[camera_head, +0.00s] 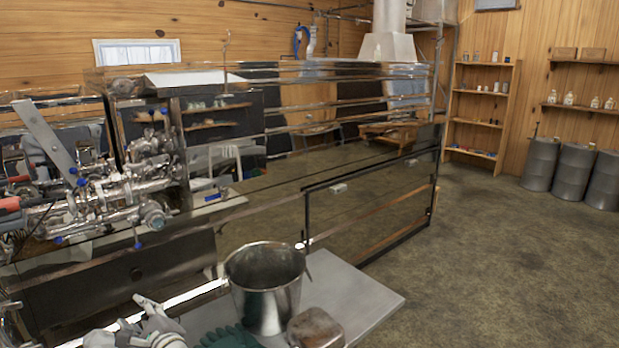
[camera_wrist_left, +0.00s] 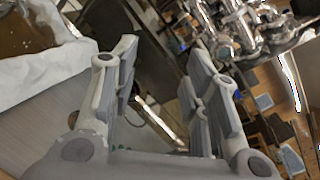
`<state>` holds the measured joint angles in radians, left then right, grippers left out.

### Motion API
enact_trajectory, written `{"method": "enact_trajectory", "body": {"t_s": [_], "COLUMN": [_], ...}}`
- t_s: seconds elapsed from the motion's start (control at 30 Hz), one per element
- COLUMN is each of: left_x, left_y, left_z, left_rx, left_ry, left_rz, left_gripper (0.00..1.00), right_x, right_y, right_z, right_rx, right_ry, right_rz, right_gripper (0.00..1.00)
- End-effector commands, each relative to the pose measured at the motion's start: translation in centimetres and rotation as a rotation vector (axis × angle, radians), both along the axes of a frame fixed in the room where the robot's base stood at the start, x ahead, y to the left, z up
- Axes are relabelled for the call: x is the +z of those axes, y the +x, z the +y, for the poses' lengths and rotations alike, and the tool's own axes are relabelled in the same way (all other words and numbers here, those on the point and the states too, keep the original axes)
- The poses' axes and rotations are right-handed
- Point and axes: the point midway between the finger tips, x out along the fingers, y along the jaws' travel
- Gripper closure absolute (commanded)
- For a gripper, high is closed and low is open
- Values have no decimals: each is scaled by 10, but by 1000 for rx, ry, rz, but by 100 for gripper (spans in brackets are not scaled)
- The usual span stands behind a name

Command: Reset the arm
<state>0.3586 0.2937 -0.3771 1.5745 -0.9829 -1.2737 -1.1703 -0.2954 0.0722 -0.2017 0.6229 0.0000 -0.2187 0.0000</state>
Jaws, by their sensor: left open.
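My left gripper (camera_head: 140,322) is low at the left of the head view, grey-white, left of the metal bucket. It also shows in the left wrist view (camera_wrist_left: 160,62), where its two fingers stand apart with nothing held between them. Part of the left gripper and its arm is cut off by the bottom edge of the head view. My right gripper and arm do not show in either view.
A grey table (camera_head: 365,305) carries a steel bucket (camera_head: 262,300), a lidded metal tin (camera_head: 316,328) and green gloves (camera_head: 230,338). The shiny evaporator (camera_head: 370,195) with valves and pipes (camera_head: 140,190) stands behind. Barrels (camera_head: 575,172) stand far right; floor there is open.

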Motion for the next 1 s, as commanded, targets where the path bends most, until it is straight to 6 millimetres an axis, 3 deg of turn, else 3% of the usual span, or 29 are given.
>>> {"method": "enact_trajectory", "body": {"t_s": [0.03, 0.2, 0.4, 0.6, 1.0], "left_x": [-25, -102, -158, -171, -158], "left_y": [-18, -93, -195, -269, -359], "left_z": [-8, -41, -90, -126, -171], "left_rx": [2, 83, 305, 537, 886], "left_ry": [-115, -593, -1115, -1438, -1752], "left_rz": [-12, -81, -143, -179, -208], "left_gripper": [58, 58, 58, 58, 58], "right_x": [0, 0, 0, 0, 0], "right_y": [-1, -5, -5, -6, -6], "right_z": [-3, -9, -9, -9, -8], "right_rx": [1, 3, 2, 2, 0], "right_ry": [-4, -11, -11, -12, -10], "right_rz": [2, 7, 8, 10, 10], "right_gripper": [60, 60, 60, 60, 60]}}
